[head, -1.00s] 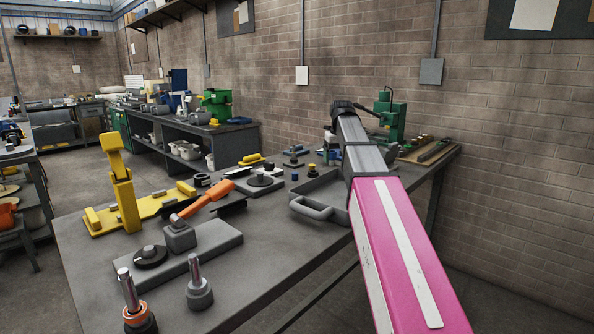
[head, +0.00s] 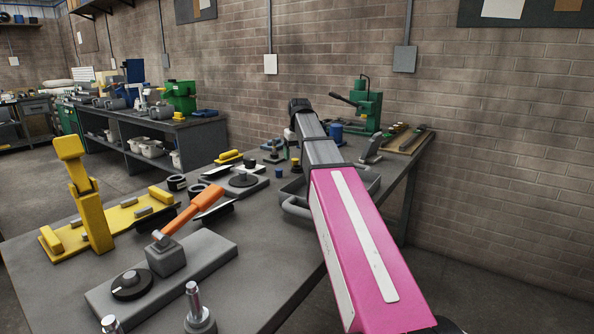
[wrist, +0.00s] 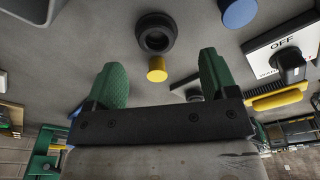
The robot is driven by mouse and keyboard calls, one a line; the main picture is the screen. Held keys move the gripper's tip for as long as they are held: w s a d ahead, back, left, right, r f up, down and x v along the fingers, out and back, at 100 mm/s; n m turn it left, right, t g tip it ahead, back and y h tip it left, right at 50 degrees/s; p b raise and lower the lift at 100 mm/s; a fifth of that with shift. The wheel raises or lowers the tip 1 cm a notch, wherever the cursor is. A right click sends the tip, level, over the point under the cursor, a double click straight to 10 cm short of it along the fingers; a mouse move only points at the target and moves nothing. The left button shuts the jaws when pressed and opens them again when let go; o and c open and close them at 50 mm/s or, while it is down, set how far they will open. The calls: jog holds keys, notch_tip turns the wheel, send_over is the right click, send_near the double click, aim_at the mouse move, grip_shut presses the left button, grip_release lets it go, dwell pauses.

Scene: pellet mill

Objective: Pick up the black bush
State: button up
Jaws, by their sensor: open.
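The black bush (wrist: 155,34) shows in the wrist view as a thick dark ring with a round hole, at the top middle. A small yellow cylinder (wrist: 157,69) sits right beside it, between the bush and my gripper in that view. My gripper (wrist: 162,72) is open, with its two green fingers apart and nothing between them that I can see held. The bush lies beyond the fingertips, roughly centred on the gap. In the head view my arm covers part of that area, the fingers are hidden, and I cannot clearly pick out this bush.
A blue cylinder (wrist: 238,12) and an OFF switch board (wrist: 284,55) lie to the right in the wrist view. In the head view a grey tray (head: 297,211), an orange-handled tool (head: 192,210), a yellow fixture (head: 92,216) and a green press (head: 367,107) crowd the bench.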

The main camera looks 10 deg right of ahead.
jog(key=shift+w+d+f, duration=0.1)
jog(key=shift+w+f, duration=0.1)
jog(key=shift+f, duration=1.2)
jog(key=shift+w+d+f, duration=0.1)
jog(key=shift+w+f, duration=0.1)
jog(key=shift+f, duration=1.15)
jog(key=c, duration=1.1)
